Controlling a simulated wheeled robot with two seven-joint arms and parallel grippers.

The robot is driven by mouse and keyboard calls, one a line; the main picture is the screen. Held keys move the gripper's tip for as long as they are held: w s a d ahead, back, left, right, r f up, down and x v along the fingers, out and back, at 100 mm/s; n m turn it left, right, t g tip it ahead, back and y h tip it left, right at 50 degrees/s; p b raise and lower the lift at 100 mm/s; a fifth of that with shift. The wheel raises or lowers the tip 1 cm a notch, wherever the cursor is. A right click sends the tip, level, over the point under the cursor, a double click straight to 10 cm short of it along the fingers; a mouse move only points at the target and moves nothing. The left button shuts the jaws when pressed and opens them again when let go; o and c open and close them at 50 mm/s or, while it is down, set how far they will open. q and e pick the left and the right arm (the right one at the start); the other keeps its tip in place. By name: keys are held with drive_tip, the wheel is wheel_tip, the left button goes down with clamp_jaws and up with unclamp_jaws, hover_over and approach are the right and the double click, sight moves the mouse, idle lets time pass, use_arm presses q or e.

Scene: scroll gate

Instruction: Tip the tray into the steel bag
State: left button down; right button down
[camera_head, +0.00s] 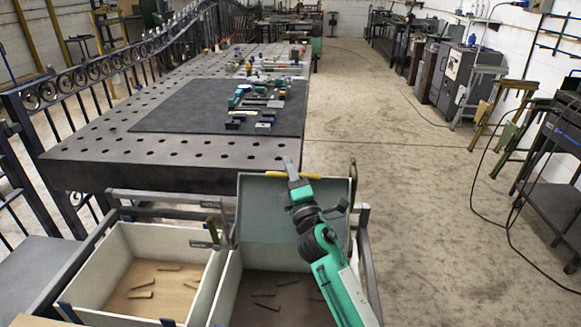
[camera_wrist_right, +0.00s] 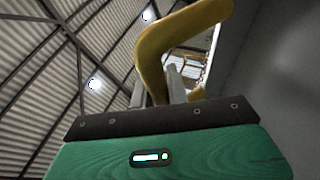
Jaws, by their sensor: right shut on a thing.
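A grey-green panel with a dark rim (camera_head: 262,215) stands raised at the back of the right-hand box. I cannot tell whether it is the tray or a lid. A yellow handle (camera_head: 276,174) runs along its top edge. My right gripper (camera_head: 292,172) is at this handle and shut on it. The handle looms as a bent yellow bar (camera_wrist_right: 190,30) in the right wrist view, beside the grey fingers (camera_wrist_right: 176,85). No steel bag can be made out for certain. My left gripper is not in view.
A pale left-hand box (camera_head: 95,280) holds several small brown pieces. The right-hand box (camera_head: 228,285) has a dark floor with small strips. A perforated steel table (camera_head: 85,150) stands behind, with a dark mat (camera_head: 180,115) and small parts. Open concrete floor (camera_head: 420,220) lies right.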

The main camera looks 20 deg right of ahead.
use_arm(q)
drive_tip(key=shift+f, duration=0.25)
use_arm(e)
drive_tip(key=shift+a+r, duration=0.1)
drive_tip(key=shift+r, duration=0.05)
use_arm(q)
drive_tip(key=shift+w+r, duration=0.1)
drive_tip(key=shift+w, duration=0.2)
